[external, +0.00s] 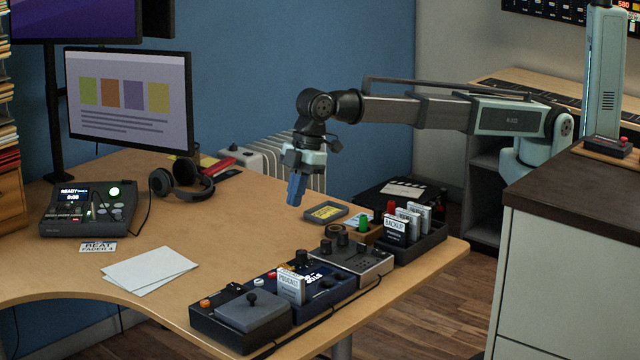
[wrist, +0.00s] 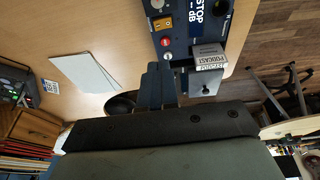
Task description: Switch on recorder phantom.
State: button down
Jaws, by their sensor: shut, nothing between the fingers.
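A blue unit (external: 338,291) with a dark display reading "STOP" lies in the row of devices along the desk's right front edge. It also shows in the wrist view (wrist: 180,50), with a knob, a red button and small coloured controls. I take it for the recorder; no label reading "phantom" is legible, so I cannot tell which control that is. My gripper (external: 296,190) has blue fingers pointing down, together and empty, above the desk and apart from the devices. In the wrist view, my fingers (wrist: 157,80) appear just below the blue unit.
A white card marked PODCAST (external: 291,286) stands upright at the blue unit. A grey joystick box (external: 253,312) and a grey knobbed box (external: 370,262) flank it. A console with a "READY" screen (external: 88,210), headphones (external: 183,179) and white papers (external: 150,269) are farther left. The desk's middle is clear.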

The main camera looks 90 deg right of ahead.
send_over(284, 268)
jog(key=d, duration=0.2)
jog(key=f, duration=1.2)
jog(key=shift+s+a, duration=0.15)
jog(key=shift+s, duration=0.1)
jog(key=shift+w+f, duration=0.1)
jog(key=shift+f, duration=0.65)
jog(key=shift+f, duration=0.2)
jog(key=shift+s+a+r, duration=0.2)
jog(key=shift+s+a, duration=0.25)
jog(key=shift+s, duration=0.05)
jog(key=shift+w+r, duration=0.1)
jog(key=shift+r, duration=0.5)
jog(key=d+r, duration=0.3)
jog(key=r, duration=0.9)
jog(key=shift+s+d+r, duration=0.15)
jog(key=shift+s+d, duration=0.1)
jog(key=shift+d, duration=0.1)
